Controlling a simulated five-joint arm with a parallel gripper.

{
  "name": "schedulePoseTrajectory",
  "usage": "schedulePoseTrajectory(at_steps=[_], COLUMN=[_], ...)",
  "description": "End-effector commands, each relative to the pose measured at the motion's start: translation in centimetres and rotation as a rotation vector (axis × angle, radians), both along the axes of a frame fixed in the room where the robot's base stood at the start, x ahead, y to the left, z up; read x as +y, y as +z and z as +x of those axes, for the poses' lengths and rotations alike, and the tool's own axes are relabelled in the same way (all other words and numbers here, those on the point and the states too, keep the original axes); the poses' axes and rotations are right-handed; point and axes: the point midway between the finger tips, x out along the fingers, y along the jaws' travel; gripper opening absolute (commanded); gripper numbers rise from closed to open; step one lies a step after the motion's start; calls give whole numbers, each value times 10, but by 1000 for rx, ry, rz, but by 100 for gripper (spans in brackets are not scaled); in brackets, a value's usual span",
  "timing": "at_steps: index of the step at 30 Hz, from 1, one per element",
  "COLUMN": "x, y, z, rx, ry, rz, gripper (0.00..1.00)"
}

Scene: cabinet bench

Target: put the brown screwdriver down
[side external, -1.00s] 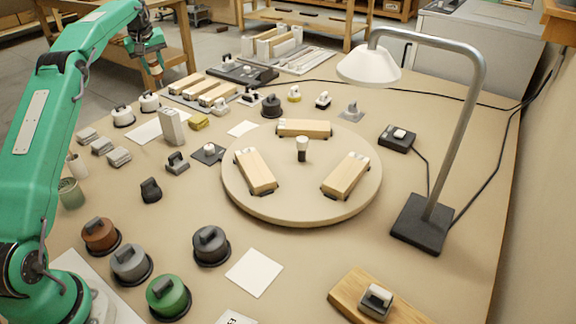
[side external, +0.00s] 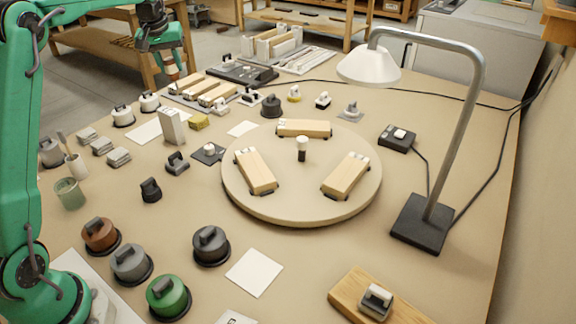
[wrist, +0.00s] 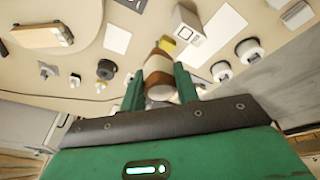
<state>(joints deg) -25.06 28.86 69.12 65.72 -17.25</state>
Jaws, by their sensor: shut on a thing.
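My gripper (side external: 170,66) is high in the side view, at the far left edge of the bench top. It is shut on the brown screwdriver (side external: 172,73), of which only a small brown part shows there. In the wrist view my gripper (wrist: 164,76) has its two green fingers on either side of the screwdriver (wrist: 160,68), seen as a thick brown handle with a pale band. Its shaft cannot be made out. In the picture the screwdriver appears just above wooden blocks on a grey tray (side external: 190,100); I cannot tell its height.
A round turntable (side external: 300,205) with wooden blocks stands mid-bench. A desk lamp (side external: 425,220) stands at right. Lidded pots, including a green one (side external: 168,297), stand front left. A pale upright box (side external: 171,127) and a green cup (side external: 69,193) are at left. Bare bench lies between turntable and lamp.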

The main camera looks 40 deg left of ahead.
Motion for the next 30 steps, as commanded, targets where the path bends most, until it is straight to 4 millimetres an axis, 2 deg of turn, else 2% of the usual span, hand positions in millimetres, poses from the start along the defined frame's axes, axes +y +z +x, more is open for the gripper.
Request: schedulePoseTrajectory(at_steps=[1, 13, 30], x=[-11, -77, -159], y=[3, 4, -21], z=[-6, -56, -152], rx=[0, 14, 30], ry=[-22, -187, -422], rz=[3, 24, 56], gripper=[7, 7, 7])
